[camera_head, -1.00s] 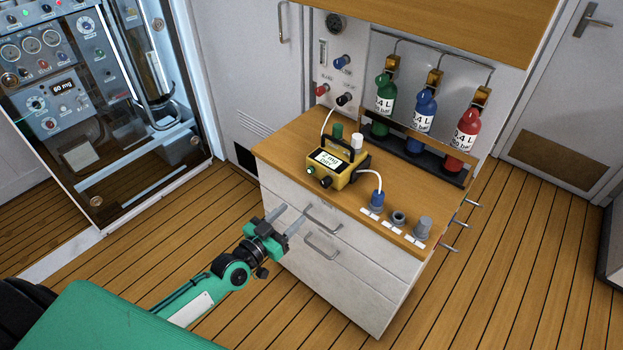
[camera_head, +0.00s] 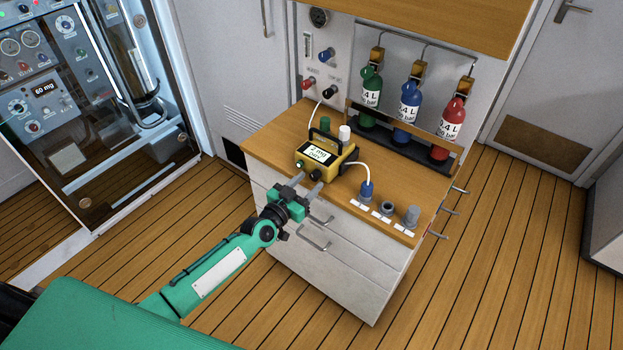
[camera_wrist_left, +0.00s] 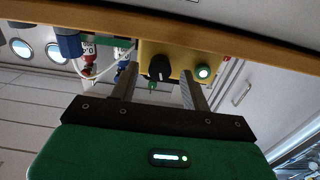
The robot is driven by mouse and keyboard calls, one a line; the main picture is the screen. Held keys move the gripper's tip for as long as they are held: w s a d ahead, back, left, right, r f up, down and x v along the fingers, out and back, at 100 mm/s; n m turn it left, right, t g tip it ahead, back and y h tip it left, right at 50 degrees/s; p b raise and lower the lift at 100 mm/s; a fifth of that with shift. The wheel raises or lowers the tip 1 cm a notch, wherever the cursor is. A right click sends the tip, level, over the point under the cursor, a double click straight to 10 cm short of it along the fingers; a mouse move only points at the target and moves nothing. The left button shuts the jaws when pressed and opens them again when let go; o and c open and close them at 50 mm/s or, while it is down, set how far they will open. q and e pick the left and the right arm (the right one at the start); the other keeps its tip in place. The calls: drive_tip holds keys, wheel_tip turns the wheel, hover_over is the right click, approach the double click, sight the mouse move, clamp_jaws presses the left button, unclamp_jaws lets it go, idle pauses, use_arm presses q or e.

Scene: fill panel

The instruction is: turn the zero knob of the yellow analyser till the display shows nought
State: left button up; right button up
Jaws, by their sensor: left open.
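The yellow analyser (camera_head: 324,159) stands on the wooden cabinet top, with a black handle and a lit display (camera_head: 318,154). The display carries small dark text with "mg", too small to read surely. The black zero knob (camera_head: 314,175) is on its front, beside a green-lit button (camera_head: 300,165). In the left wrist view the knob (camera_wrist_left: 159,68) appears between the finger lines, beyond the tips. My left gripper (camera_head: 311,181) is open and empty, its fingers pointing at the analyser's front; contact with the knob cannot be made out. My right gripper is not in view.
Green, blue and red bottles (camera_head: 409,105) stand in a rack behind. The cabinet's front edge and drawer handles (camera_head: 314,238) lie close to my left gripper.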

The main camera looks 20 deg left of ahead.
use_arm(q)
drive_tip(key=shift+x, duration=1.2)
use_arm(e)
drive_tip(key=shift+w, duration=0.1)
use_arm(q)
drive_tip(key=c, duration=1)
drive_tip(key=shift+n, duration=0.3)
